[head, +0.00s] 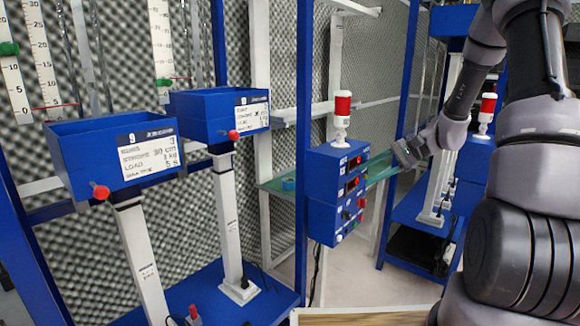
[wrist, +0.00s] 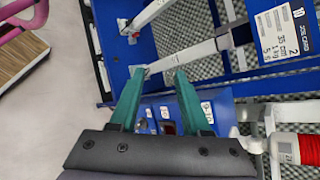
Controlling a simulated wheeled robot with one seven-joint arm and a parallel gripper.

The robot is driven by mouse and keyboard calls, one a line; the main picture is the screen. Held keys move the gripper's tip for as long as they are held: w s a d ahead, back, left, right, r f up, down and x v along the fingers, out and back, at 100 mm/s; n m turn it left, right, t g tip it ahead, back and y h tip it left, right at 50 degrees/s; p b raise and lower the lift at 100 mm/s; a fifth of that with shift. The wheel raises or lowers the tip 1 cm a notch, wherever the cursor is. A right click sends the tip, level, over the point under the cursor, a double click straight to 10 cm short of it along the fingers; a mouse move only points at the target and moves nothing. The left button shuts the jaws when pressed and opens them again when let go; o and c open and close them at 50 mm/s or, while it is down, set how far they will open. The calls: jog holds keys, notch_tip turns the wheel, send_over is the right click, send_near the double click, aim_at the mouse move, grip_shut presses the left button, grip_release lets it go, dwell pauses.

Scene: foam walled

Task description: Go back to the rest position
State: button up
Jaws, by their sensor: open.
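My gripper (head: 408,152) is in front of the blue control box (head: 325,190), at its right side in the head view. In the wrist view its two green fingers (wrist: 160,98) are spread apart with nothing between them. Behind the fingers, the blue control box (wrist: 160,110) shows in part, with small white labels and a dark display. In the head view the box has several displays and buttons on its right face. My arm fills the right side of the head view.
A red and white signal lamp (head: 341,115) stands on the control box. Two blue trays with labels (head: 110,155) (head: 220,115) stand on white posts at the left. A wooden surface (head: 365,318) is at the bottom. Blue frame posts (head: 303,150) stand close by; pale floor (head: 370,275) lies between.

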jog(key=s+d+r+n+t+h, duration=0.1)
jog(key=s+r+n+t+h, duration=0.4)
jog(key=s+r, duration=1.6)
jog(key=t+h, duration=0.1)
jog(key=h, duration=0.3)
jog(key=shift+s+d+r+h, duration=0.2)
jog(key=shift+s+d+h, duration=0.1)
